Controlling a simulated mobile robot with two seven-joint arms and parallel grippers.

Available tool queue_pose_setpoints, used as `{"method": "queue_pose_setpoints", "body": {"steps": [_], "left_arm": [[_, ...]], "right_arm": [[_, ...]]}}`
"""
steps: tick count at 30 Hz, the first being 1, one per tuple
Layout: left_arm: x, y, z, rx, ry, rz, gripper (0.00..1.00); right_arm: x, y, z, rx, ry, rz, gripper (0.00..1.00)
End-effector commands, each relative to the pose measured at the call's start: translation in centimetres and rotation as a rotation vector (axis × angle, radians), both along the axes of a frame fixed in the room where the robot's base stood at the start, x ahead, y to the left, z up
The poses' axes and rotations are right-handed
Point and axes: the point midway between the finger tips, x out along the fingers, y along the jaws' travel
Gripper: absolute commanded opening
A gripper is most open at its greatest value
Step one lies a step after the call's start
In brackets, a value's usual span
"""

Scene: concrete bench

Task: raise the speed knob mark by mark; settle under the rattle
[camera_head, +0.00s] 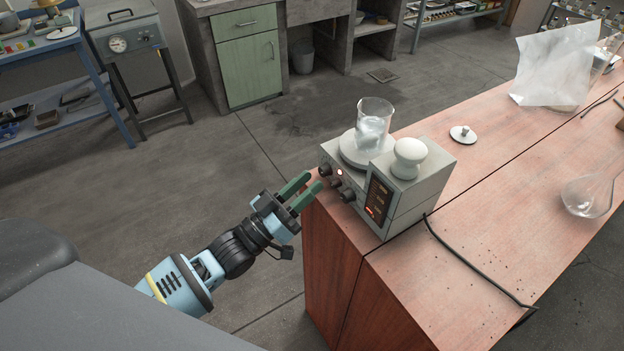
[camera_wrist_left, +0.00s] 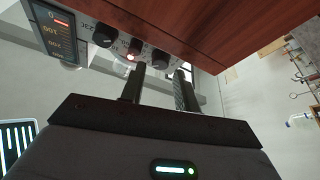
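A grey stirrer (camera_head: 403,200) with several dark knobs and a lit orange display stands at the bench's near left corner. A glass beaker (camera_head: 374,122) with a cloudy, swirling-looking liquid sits on its round plate (camera_head: 352,153). My left gripper (camera_head: 314,181) reaches the stirrer's front with its green fingers apart. In the left wrist view, the knob farthest from the display (camera_wrist_left: 160,57) lies just beyond the gap between the fingertips (camera_wrist_left: 160,73); I cannot tell whether they touch it. Another knob (camera_wrist_left: 103,35) is beside the display. The knob marks are too small to read. My right gripper is out of view.
A white rounded knob-like object (camera_head: 408,158) sits on the stirrer. A black cable (camera_head: 468,266) runs across the reddish bench. Open floor surrounds my left arm.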

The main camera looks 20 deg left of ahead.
Motion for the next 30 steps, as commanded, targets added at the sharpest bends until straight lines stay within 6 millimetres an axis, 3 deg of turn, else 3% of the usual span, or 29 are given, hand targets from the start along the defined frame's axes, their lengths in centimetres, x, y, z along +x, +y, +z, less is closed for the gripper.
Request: {"method": "queue_pose_setpoints", "body": {"steps": [6, 12, 30], "left_arm": [[-2.9, 1.8, -1.6, 0.002, 0.005, 0.000, 0.31], [-4.3, 2.7, -2.1, 0.001, 0.002, -0.001, 0.31], [-4.6, 2.7, -2.2, 0.003, 0.004, 0.002, 0.31]], "right_arm": [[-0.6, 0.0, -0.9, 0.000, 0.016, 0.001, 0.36], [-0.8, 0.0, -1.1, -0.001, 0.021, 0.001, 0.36], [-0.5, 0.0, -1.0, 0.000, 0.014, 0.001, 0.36]]}}
